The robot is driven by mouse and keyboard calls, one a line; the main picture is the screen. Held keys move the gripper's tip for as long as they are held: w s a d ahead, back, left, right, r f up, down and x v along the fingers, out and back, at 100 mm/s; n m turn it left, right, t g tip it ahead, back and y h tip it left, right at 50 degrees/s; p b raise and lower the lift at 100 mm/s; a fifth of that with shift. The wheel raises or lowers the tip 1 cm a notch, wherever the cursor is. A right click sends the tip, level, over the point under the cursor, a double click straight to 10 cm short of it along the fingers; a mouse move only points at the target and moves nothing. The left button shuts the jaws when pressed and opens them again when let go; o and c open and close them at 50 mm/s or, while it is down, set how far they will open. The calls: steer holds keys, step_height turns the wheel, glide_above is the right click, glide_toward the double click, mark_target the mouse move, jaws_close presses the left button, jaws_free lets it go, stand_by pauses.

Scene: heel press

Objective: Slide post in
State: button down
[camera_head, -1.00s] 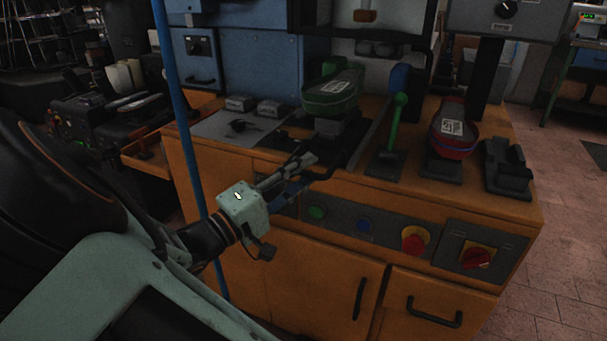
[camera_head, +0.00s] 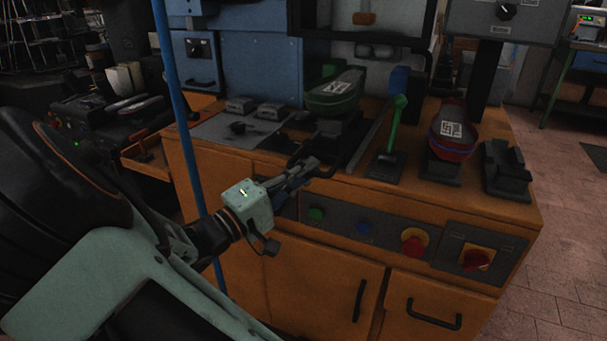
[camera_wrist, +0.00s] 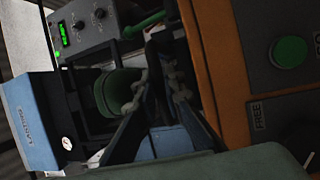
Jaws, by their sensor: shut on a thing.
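The post (camera_head: 331,129) is a dark block on a dark slide on the orange bench top, with a green shoe form (camera_head: 333,93) on it. The form also shows in the wrist view (camera_wrist: 118,92). My gripper (camera_head: 309,164) is at the bench's front edge, in front of the post, shut on the dark handle of the slide. In the wrist view my two dark fingers (camera_wrist: 162,85) close in from both sides. They hide most of the handle, so the exact grip is hard to see.
A green lever (camera_head: 395,118) and a red form (camera_head: 453,125) stand right of the slide. Buttons and a red knob (camera_head: 413,244) are on the front panel below. A blue upright pole (camera_head: 186,140) stands left of my gripper.

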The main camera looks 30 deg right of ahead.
mark_target(336, 144)
steer(key=w+d, duration=0.4)
steer(key=d, duration=0.1)
steer(key=shift+w+d, duration=0.1)
steer(key=c, duration=2)
jaws_free()
steer(key=shift+v, duration=4.1)
steer(key=shift+c, duration=0.6)
